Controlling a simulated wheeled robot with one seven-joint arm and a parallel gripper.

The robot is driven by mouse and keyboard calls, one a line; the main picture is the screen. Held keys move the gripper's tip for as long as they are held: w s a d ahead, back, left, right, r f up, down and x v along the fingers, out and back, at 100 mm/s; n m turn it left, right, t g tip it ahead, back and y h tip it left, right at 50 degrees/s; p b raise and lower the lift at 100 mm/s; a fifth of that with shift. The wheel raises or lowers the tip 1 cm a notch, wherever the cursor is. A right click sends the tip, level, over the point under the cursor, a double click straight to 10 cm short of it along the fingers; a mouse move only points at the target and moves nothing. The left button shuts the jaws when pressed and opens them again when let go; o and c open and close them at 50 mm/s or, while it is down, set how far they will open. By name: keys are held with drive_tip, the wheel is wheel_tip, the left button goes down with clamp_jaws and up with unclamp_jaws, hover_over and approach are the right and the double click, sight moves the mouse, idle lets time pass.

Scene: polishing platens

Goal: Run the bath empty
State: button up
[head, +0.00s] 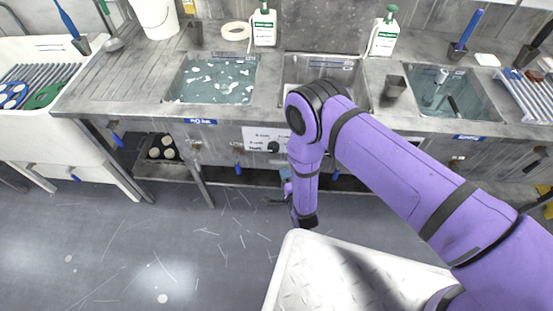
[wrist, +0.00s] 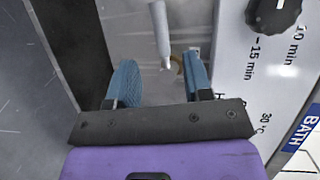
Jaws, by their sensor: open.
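My gripper (wrist: 161,80) is open in the wrist view, with two blue ribbed fingers apart. A pale grey tapered rod (wrist: 160,30) and a small brass-coloured part (wrist: 178,65) show beyond and between the fingertips; I cannot tell whether anything touches. Beside them is a white panel (wrist: 232,85) with a black knob (wrist: 273,15), times and a blue BATH label (wrist: 300,130). In the head view the panel (head: 258,134) is on the bench front, below the middle basin (head: 300,68). My arm partly covers that basin and hides most of my gripper and the fitting there.
Basins with liquid stand left (head: 212,80) and right (head: 440,92) of the middle one. Blue-handled valves hang under the bench, one at the left basin (head: 238,168). A low shelf (head: 240,180) runs beneath. A white tray (head: 290,270) is in front; floor at left is open.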

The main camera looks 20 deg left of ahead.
sight(278, 162)
drive_tip(key=x, duration=0.9)
clamp_jaws()
